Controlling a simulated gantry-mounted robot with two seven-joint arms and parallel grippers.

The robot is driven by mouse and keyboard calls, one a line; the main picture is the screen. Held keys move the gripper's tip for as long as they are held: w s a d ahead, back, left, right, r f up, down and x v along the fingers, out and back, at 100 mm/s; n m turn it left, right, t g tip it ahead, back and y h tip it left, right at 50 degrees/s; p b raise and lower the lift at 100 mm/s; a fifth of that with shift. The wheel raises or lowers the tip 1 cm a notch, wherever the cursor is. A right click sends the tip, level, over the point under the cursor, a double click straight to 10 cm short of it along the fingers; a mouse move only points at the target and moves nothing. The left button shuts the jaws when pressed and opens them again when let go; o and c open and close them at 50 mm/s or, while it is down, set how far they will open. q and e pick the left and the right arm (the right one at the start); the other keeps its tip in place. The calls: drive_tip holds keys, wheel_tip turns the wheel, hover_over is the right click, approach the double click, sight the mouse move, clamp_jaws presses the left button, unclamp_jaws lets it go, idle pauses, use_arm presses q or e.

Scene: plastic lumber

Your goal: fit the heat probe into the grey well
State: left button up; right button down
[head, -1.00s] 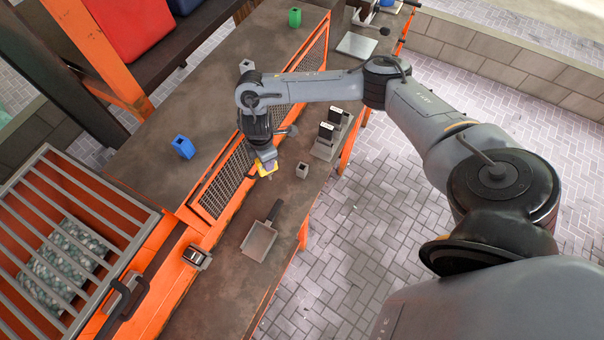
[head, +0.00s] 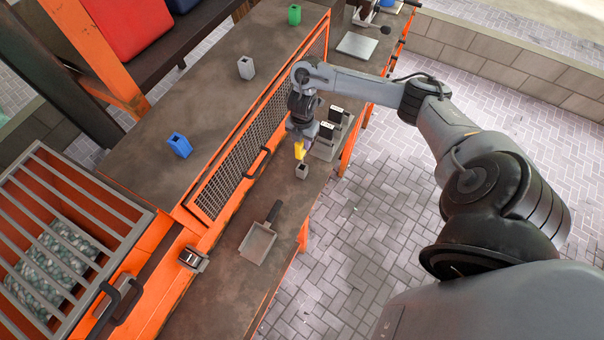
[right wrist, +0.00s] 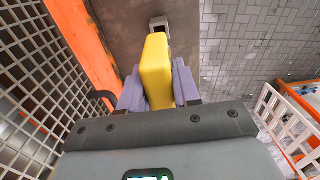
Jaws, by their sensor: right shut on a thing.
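The yellow heat probe (head: 299,151) is in my right gripper (head: 301,139), whose jaws are shut on it. It also shows in the right wrist view (right wrist: 157,70), pointing away from the jaws. A small grey square well (head: 302,171) with a dark opening stands on the near strip of the bench, just below the probe in the head view. In the right wrist view the grey well (right wrist: 160,24) shows just beyond the probe's far end. I cannot tell whether the two touch. My left gripper is not in view.
A mesh guard (head: 240,150) with an orange frame runs left of my right gripper. Behind it stand blue (head: 179,145), light grey (head: 246,68) and green (head: 294,14) blocks. Grey holders with black tops (head: 328,136) are close right. A dustpan-like tray (head: 257,243) lies nearer.

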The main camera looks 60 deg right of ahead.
sight(302, 156)
wheel_tip(302, 156, down, 5)
drive_tip(key=shift+r+b, duration=0.2)
drive_tip(key=shift+b, duration=0.55)
drive_tip(key=shift+f+p, duration=0.3)
drive_tip(key=shift+f, duration=2.3)
drive_tip(key=shift+f, duration=0.15)
drive_tip(key=c, duration=0.8)
unclamp_jaws()
